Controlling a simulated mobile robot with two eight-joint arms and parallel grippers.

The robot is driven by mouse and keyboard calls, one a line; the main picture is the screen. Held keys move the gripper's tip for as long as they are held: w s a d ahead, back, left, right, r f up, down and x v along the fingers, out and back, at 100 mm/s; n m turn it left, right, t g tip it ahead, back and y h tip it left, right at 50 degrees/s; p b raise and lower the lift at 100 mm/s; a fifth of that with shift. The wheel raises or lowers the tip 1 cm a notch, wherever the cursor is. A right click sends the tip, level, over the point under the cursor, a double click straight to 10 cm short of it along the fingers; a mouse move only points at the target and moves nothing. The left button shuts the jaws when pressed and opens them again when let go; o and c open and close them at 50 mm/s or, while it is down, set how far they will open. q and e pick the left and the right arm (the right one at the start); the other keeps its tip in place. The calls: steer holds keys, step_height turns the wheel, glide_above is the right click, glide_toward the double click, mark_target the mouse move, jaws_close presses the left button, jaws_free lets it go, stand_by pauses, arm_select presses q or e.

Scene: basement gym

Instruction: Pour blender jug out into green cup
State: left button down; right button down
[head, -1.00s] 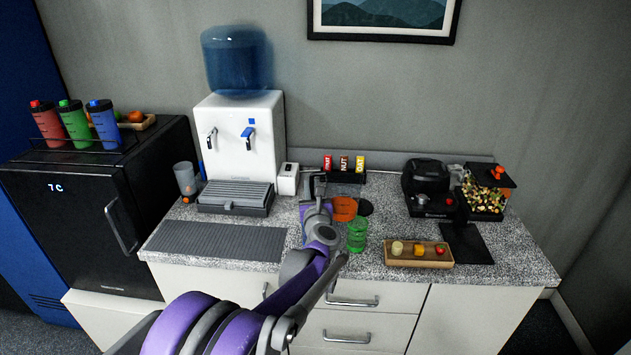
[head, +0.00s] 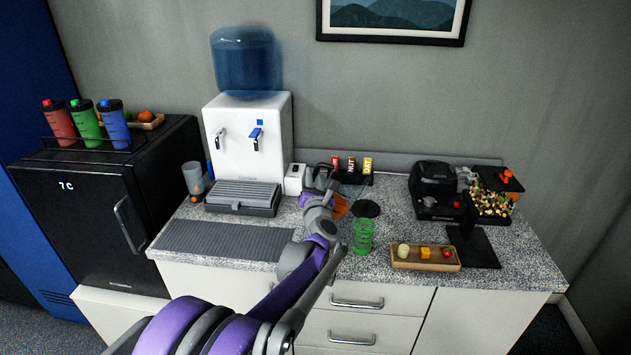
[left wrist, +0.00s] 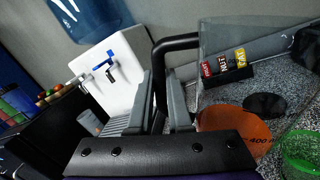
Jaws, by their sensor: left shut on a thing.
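My left gripper (head: 320,182) is shut on the black handle of the blender jug; in the left wrist view its fingers (left wrist: 160,105) close around that handle. The jug (head: 340,206) is clear with orange contents and is largely behind my arm in the head view. In the left wrist view its contents (left wrist: 235,130) show orange below a clear wall. The green cup (head: 363,236) is see-through and stands upright on the counter, right of and nearer than the jug. It also shows at the lower right of the left wrist view (left wrist: 300,152). My right gripper is out of view.
A dark round disc (head: 366,208) lies behind the cup. A wooden tray (head: 425,266) with small food pieces is to the right, the black blender base (head: 435,190) behind it. A water dispenser (head: 248,145) and grey mat (head: 225,240) are left.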

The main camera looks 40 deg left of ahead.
mark_target(333, 172)
arm_select(q)
steer(key=r+m, duration=0.2)
steer(key=m, duration=0.1)
steer(key=d+m+t, duration=0.1)
steer(key=m, duration=0.1)
steer(key=shift+w+r+b, duration=0.25)
steer(key=shift+r+b, duration=0.1)
steer(key=shift+r, duration=0.05)
steer(key=shift+w+d+m+t+b, duration=0.3)
steer(key=shift+d+m+b, duration=0.05)
steer(key=shift+m, duration=0.55)
steer(key=m, duration=0.1)
steer(key=d+m+b, duration=0.1)
steer(key=shift+w+d+m+h, duration=0.1)
steer(key=shift+w+m+h, duration=0.2)
steer(key=shift+w+d+f+m+t, duration=0.1)
steer(key=shift+w+d+m+t, duration=0.25)
steer(key=shift+m, duration=0.25)
steer(key=shift+w+d+f+m+t, duration=0.1)
steer(key=shift+w+d+m+t, duration=0.1)
steer(key=shift+d+m, duration=0.35)
steer(key=shift+w+d+f+m+h+b, duration=0.3)
steer(key=shift+d+m, duration=0.2)
steer(key=shift+m, duration=0.25)
steer(key=shift+w+d+f+m+h+b, duration=0.25)
steer(key=shift+w+d+m+b, duration=0.2)
steer(key=shift+m, duration=0.25)
steer(key=shift+s+t, duration=0.1)
steer(key=shift+t, duration=0.15)
